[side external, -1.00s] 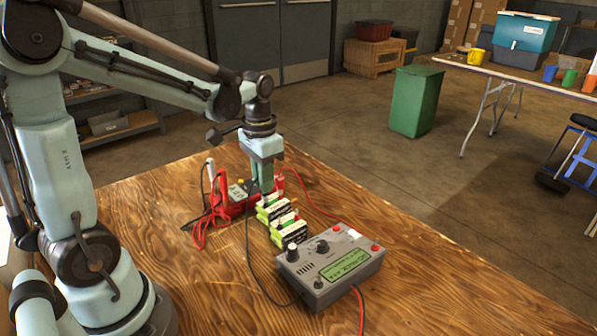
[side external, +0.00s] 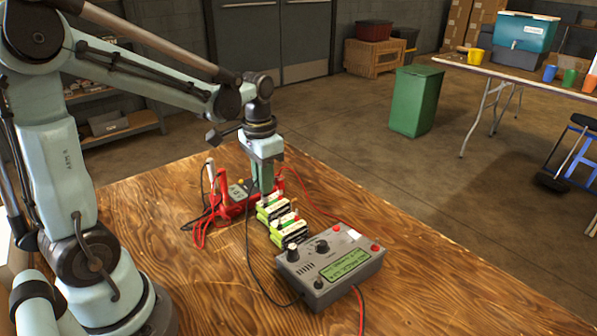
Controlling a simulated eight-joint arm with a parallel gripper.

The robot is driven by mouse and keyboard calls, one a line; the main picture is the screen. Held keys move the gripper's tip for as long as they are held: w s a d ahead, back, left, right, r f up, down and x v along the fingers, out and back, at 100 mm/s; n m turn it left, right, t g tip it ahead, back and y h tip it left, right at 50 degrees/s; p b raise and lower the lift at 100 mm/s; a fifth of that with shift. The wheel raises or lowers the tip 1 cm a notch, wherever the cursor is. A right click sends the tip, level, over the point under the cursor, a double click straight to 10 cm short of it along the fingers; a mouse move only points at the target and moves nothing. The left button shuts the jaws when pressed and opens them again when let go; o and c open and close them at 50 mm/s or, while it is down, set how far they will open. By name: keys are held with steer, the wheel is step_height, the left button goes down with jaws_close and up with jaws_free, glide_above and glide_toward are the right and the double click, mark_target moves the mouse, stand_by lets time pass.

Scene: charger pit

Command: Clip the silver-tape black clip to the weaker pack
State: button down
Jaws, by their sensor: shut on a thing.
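My gripper (side external: 267,194) points down just above the far battery pack (side external: 272,208), a green, white and black block. It is shut on the end of a black lead that rises from the charger, seemingly the black clip. The clip and any silver tape are hidden or too small to make out. I cannot tell whether the clip touches the pack. A second, similar pack (side external: 290,232) lies nearer the charger. The grey charger (side external: 328,268) has knobs, red buttons and a lit green screen whose text is too small to read.
A red lead runs behind the packs to the charger. The wooden bench (side external: 180,215) is clear at front left and right.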

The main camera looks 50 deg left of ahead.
steer(key=shift+f, duration=0.1)
stand_by(0.7)
steer(key=c, duration=1)
jaws_free()
steer(key=shift+o, duration=0.2)
steer(key=shift+o, duration=0.7)
steer(key=shift+r, duration=3.75)
